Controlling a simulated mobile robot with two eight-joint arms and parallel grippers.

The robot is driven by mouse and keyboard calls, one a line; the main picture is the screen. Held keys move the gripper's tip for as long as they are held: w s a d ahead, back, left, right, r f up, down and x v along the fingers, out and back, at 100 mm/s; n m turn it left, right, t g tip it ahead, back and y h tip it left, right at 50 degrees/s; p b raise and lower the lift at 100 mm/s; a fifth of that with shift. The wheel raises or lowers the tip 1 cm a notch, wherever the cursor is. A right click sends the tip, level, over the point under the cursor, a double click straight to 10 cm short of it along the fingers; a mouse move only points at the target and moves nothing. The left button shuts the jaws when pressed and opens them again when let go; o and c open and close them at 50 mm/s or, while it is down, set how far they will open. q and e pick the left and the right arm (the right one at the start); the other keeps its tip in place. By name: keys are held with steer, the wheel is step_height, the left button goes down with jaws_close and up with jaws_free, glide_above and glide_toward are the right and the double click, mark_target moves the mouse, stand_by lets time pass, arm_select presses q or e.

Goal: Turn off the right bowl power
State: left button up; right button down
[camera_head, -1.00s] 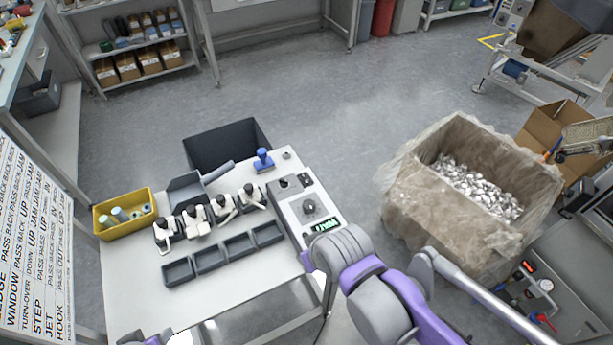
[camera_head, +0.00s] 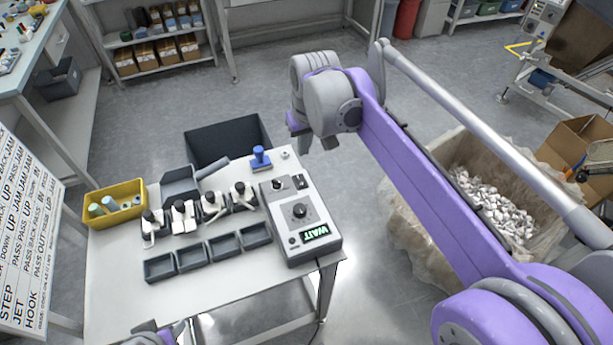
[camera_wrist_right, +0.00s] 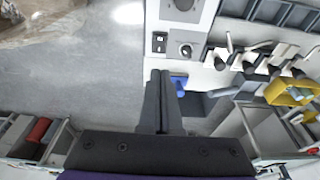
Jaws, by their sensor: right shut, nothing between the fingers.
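The grey control box (camera_head: 300,225) stands at the right edge of the white table. It has a round dial (camera_head: 299,211), a lit display (camera_head: 316,233) reading "WAIT", a dark knob (camera_head: 278,184) and a small black switch (camera_head: 298,180) at its far end. In the right wrist view the switch (camera_wrist_right: 159,42) lies just beyond the fingertips, with the knob beside it. My right gripper (camera_head: 300,135) is above and beyond the box's far end; its closed, empty fingers (camera_wrist_right: 160,75) show in the wrist view. My left gripper (camera_head: 165,335) is partly seen at the bottom edge.
A blue-handled stamp (camera_head: 261,158) stands near the box. Several dark trays (camera_head: 192,256), white-and-black clamps (camera_head: 183,215) and a yellow bin (camera_head: 117,197) occupy the table (camera_head: 110,270). A dark bin (camera_head: 228,137) stands behind it. My right arm crosses above a lined carton (camera_head: 405,220).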

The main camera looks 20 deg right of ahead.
mark_target(301, 183)
stand_by(0.3)
steer(key=x, duration=0.8)
steer(key=s+b+x, duration=0.1)
steer(key=x, duration=0.3)
steer(key=shift+w+f, duration=0.1)
steer(key=shift+f, duration=0.9)
